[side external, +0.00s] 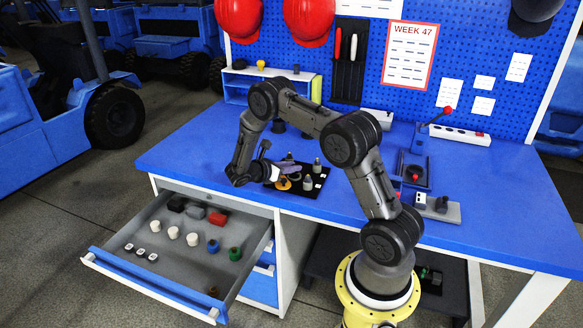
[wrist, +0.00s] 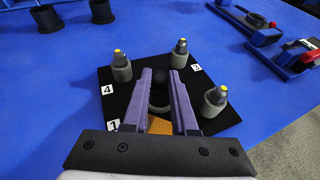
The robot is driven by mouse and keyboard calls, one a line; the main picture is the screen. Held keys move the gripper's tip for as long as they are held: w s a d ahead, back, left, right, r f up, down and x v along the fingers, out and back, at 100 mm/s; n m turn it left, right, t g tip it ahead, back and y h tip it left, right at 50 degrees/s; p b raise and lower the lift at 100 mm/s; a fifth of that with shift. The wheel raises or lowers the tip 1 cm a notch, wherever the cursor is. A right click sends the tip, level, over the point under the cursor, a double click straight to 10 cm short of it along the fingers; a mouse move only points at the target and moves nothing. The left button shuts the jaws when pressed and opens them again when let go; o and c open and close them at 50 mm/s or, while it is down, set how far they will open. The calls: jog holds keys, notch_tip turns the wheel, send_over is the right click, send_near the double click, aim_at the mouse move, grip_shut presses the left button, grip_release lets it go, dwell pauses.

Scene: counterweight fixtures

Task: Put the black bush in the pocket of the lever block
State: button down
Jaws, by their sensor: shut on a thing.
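My gripper (wrist: 160,76) has two purple fingers closed on a dark round piece (wrist: 160,96), which looks like the black bush. It is over a black mat (wrist: 126,101) with number labels; whether the piece touches the mat I cannot tell. In the side external view my gripper (side external: 262,172) is low over the mat, and the piece is too small to make out. A dark fixture (side external: 413,172) near a lever with a red knob (side external: 447,110) stands to the right on the bench; it may be the lever block. Its pocket cannot be made out.
Grey bottles with yellow tips (wrist: 122,67) stand around my fingers on the mat. An orange piece (wrist: 160,126) lies under them. Two black cylinders (wrist: 46,18) stand behind. An open drawer (side external: 180,235) juts from the bench front. A grey block (side external: 440,208) sits front right.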

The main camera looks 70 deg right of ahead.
jog(key=c, duration=0.7)
grip_release()
jog(key=shift+s+a+f, duration=0.15)
jog(key=shift+f, duration=0.3)
jog(key=shift+s+a+f, duration=0.1)
jog(key=shift+f, duration=0.35)
jog(key=shift+r, duration=0.2)
jog(key=v, duration=0.7)
jog(key=r+v, duration=0.1)
jog(key=v, duration=0.3)
jog(key=shift+w+d+r, duration=0.15)
jog(key=shift+d, duration=0.05)
jog(key=s+a+r+m+t+y, duration=0.3)
jog(key=s+a+r+m+y, duration=0.35)
jog(key=a+r, duration=0.6)
jog(key=s+a+r+m+t+y, duration=0.3)
jog(key=s+a+t, duration=0.1)
jog(key=s+a, duration=0.2)
jog(key=s+a+r+m+t+y, duration=0.3)
jog(key=s+a+r+t, duration=0.1)
jog(key=s+a, duration=0.2)
jog(key=shift+s+a+m, duration=0.35)
jog(key=shift+s+a, duration=0.05)
jog(key=shift+s, duration=0.4)
